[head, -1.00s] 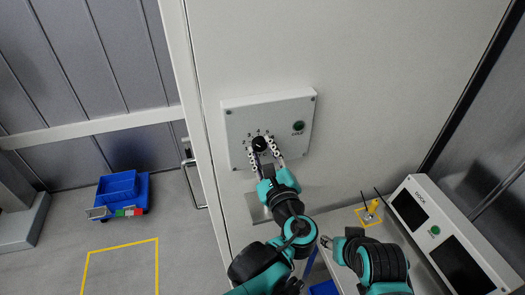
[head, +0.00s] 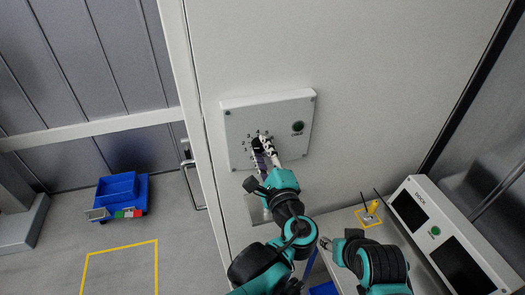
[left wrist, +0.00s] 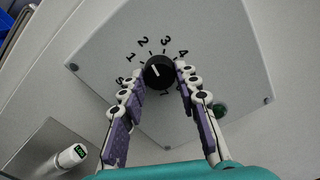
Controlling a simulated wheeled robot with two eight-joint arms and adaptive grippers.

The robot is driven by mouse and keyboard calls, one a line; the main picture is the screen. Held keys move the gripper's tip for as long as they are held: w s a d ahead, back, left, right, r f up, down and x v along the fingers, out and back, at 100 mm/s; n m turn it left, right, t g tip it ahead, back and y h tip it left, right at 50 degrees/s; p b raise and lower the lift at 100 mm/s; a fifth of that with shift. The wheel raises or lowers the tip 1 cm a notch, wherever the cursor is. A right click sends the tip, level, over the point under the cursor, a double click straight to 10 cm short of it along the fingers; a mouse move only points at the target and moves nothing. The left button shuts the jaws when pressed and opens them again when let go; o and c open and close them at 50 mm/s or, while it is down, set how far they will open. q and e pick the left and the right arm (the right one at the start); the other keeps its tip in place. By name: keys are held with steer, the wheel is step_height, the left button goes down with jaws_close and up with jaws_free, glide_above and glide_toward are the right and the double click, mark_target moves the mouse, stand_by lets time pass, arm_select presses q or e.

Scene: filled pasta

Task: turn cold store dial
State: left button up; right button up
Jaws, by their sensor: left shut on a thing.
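The black dial (head: 258,144) sits on a pale control box (head: 240,112) on the white wall panel, with numbers around it. In the left wrist view the dial (left wrist: 158,73) shows a white pointer mark leaning up and left, roughly toward the 2. My left gripper (head: 264,148) is shut on the dial, one finger on each side; its fingers (left wrist: 158,82) also show in the left wrist view. The fingers hide part of the dial and some numbers in the head view. My right gripper (head: 327,242) is low, away from the box; its jaws are too small to read.
A green button (head: 298,127) is on the box, right of the dial. A device with a green display (left wrist: 72,156) is below the box.

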stand_by(0.3)
arm_select(q)
steer(key=o, duration=1.2)
steer(key=shift+c, duration=0.2)
steer(key=v, duration=1.2)
